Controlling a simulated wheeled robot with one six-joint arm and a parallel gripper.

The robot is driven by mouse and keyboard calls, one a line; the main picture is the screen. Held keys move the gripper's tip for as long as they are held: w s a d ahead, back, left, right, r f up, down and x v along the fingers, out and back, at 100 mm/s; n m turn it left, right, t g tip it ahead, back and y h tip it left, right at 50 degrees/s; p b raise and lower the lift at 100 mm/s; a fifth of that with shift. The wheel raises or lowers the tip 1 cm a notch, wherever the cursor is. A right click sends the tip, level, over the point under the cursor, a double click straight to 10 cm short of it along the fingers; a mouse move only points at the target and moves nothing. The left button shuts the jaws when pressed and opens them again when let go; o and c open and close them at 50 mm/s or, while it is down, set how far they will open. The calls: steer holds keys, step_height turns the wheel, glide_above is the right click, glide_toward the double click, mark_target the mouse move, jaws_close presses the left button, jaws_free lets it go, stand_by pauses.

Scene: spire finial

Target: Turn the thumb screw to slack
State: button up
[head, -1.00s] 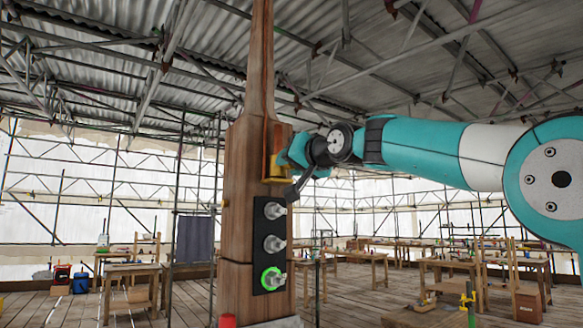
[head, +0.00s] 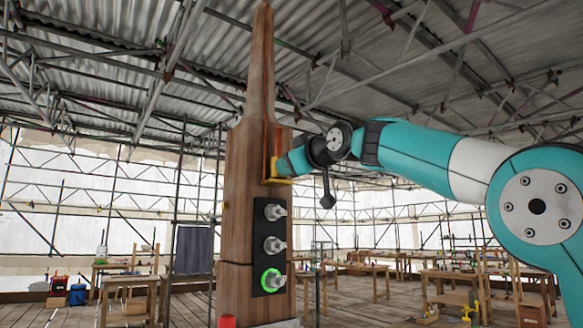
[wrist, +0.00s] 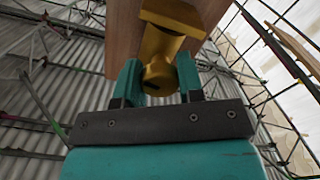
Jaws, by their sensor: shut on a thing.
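The thumb screw (wrist: 162,76), a round brass head with a dark slot, sits between my gripper's fingers in the wrist view. A square brass block (wrist: 175,18) lies beyond it against the wood. My gripper (wrist: 158,80) is shut on the screw head, one teal finger on each side. In the head view, my gripper (head: 284,166) reaches in from the right to the brass fitting (head: 276,180) on the wooden spire (head: 243,190). The screw head itself is hidden there by my gripper.
Below the fitting, a black panel (head: 259,232) carries three round fixtures; the lowest (head: 271,279) glows green. A red knob (head: 227,321) stands at the spire's foot. Workbenches (head: 130,290) and scaffolding stand well behind. Air around the spire's left side is clear.

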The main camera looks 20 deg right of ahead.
steer(key=n+b, duration=0.1)
steer(key=n, duration=0.4)
steer(key=shift+f+n, duration=0.1)
steer(key=shift+n, duration=0.2)
steer(key=n+b, duration=0.1)
steer(key=n, duration=0.9)
steer(key=shift+n+b, duration=0.35)
steer(key=shift+n, duration=2.25)
steer(key=o, duration=0.9)
steer(key=b+v, duration=0.7)
steer(key=v, duration=1)
steer(key=shift+s, duration=0.2)
